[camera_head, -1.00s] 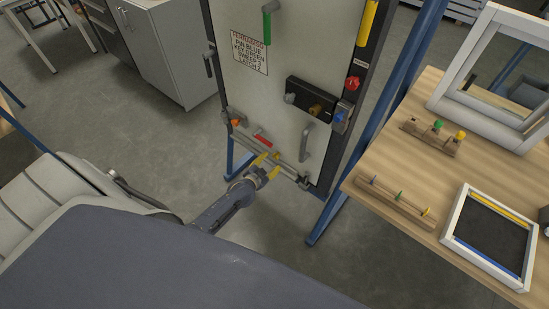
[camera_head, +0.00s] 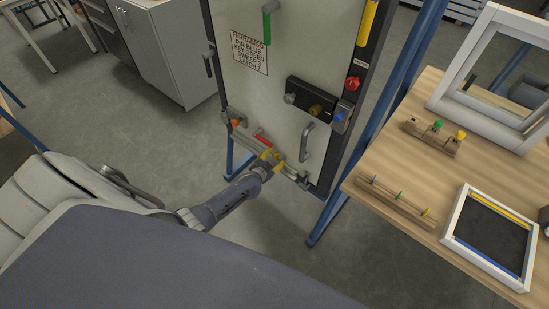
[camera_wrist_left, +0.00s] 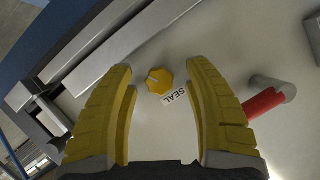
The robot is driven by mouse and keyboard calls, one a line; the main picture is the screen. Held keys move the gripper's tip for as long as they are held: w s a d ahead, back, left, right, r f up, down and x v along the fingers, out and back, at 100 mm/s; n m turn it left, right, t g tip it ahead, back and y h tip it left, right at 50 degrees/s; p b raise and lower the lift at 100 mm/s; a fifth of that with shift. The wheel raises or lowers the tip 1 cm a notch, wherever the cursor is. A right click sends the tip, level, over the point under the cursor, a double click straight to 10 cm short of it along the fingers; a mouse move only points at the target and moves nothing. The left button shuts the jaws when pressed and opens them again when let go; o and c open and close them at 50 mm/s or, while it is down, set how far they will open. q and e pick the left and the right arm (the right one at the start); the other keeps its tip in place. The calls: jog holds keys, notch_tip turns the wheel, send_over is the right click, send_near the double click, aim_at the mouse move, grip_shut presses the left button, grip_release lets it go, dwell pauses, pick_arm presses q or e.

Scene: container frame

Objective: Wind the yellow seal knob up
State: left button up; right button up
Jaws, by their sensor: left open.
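The yellow seal knob (camera_wrist_left: 159,80) is a small faceted knob on the pale door panel, with a "SEAL" label (camera_wrist_left: 173,98) beside it. In the left wrist view it lies between and just beyond the fingertips of my left gripper (camera_wrist_left: 160,75). The gripper is open, one yellow finger on each side, and a gap shows between knob and fingers. In the head view my left gripper (camera_head: 270,156) is at the lower part of the door and mostly hides the knob. My right gripper is in neither view.
A red-handled lever (camera_wrist_left: 265,103) sticks out right of the fingers in the wrist view. Grey bars (camera_wrist_left: 120,45) run along the panel's edge. A wooden table (camera_head: 400,180) stands at right.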

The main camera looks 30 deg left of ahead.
pick_arm(q)
grip_shut()
dwell(0.4)
jog(key=n+h, duration=0.1)
jog(key=n, duration=0.1)
jog(key=shift+a+n+g+h, duration=0.1)
jog(key=shift+n+g+h, duration=0.2)
jog(key=shift+h, duration=0.1)
jog(key=shift+n+h, duration=0.6)
jog(key=shift+n, duration=0.4)
grip_release()
